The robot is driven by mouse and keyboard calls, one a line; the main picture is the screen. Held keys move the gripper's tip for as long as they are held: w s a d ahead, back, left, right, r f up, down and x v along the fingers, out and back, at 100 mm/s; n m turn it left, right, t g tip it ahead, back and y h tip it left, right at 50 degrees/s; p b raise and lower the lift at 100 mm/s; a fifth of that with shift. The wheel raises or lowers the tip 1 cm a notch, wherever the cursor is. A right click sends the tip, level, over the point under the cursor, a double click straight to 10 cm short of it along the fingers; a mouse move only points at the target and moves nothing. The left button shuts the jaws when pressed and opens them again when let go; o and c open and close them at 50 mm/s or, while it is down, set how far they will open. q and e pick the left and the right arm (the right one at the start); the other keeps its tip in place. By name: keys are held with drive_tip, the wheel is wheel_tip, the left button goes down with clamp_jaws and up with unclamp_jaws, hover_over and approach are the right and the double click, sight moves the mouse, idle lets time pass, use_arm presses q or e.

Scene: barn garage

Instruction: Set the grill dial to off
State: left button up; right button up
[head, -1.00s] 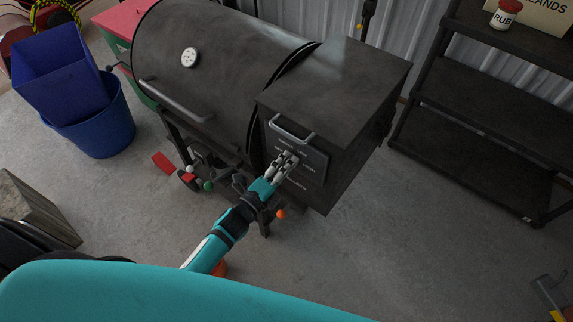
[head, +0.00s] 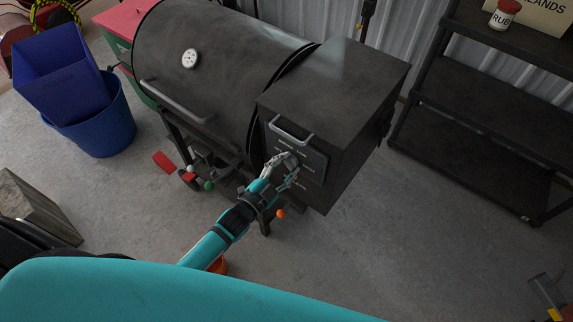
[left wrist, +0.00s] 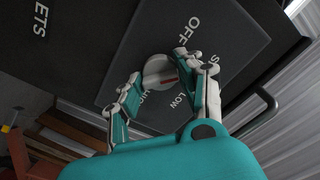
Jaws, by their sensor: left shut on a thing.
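The grill (head: 225,70) is a dark barrel with a boxy control end (head: 335,85) on its right side. Its control panel (head: 316,163) faces me below a small handle. In the left wrist view the round silver dial (left wrist: 155,68) has a red mark and sits among the printed words OFF (left wrist: 193,22), LOW and a partly covered HIGH. My left gripper (head: 284,164) is at the panel and hides the dial in the head view. The exact setting is hard to tell. My right gripper is not in view.
Blue bins (head: 95,115) stand left of the grill. A black shelf (head: 480,120) with a rub jar (head: 505,14) stands at the right. A wooden block (head: 35,210) lies at lower left. A cut-off grey object (head: 547,290) is at lower right.

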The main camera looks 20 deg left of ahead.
use_arm(q)
drive_tip(key=shift+n, duration=4)
drive_tip(key=o, duration=1.2)
drive_tip(key=shift+a, duration=0.1)
drive_tip(key=shift+s, duration=0.1)
